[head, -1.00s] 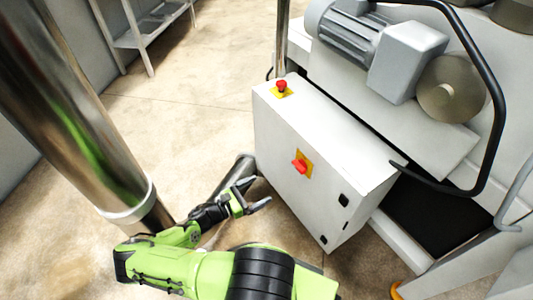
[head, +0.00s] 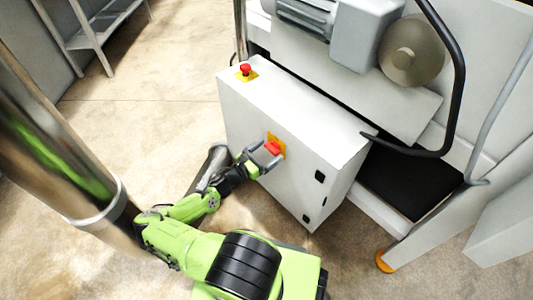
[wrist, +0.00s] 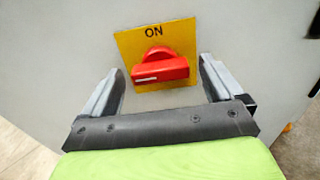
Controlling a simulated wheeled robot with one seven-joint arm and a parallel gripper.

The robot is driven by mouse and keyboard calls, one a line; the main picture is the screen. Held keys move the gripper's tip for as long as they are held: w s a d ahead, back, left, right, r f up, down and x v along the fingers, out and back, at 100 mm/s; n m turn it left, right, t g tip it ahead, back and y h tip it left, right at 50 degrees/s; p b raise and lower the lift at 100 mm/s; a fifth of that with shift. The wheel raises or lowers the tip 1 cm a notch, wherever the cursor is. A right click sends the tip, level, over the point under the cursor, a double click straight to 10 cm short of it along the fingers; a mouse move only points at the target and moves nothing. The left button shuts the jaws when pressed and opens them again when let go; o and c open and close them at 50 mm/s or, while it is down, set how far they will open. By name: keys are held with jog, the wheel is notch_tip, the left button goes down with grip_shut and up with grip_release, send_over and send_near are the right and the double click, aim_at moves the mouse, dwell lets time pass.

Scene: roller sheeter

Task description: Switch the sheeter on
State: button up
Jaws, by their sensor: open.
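The sheeter's white control cabinet (head: 285,150) stands in the middle of the head view. A red rotary switch (head: 272,147) on a yellow plate is on its front face. In the wrist view the red switch (wrist: 160,68) has its handle lying roughly level, with a white mark at its left end, below the word ON on the yellow plate (wrist: 128,43). My gripper (head: 266,158) is at the switch. In the wrist view my gripper (wrist: 161,80) is open, one finger to each side of the red handle, with gaps between. I cannot tell whether the fingertips touch the plate.
A red emergency button (head: 245,69) on a yellow base sits on the cabinet's top. A black curved bar (head: 455,90) and the grey motor (head: 305,15) are to the right and above. A shiny metal post is at the left. Open floor lies left of the cabinet.

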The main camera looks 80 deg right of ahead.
jog(key=shift+c, duration=0.2)
jog(key=c, duration=1)
jog(key=shift+m, duration=0.3)
jog(key=m+b, duration=0.1)
jog(key=m, duration=0.2)
jog(key=shift+m, duration=0.3)
jog(key=m+b, duration=0.1)
jog(key=m, duration=0.3)
jog(key=shift+a+f, duration=0.1)
jog(key=m+b, duration=0.1)
jog(key=m, duration=0.4)
jog(key=m+b, duration=0.1)
jog(key=m, duration=0.3)
jog(key=shift+m+b, duration=0.3)
jog(key=shift+m, duration=0.1)
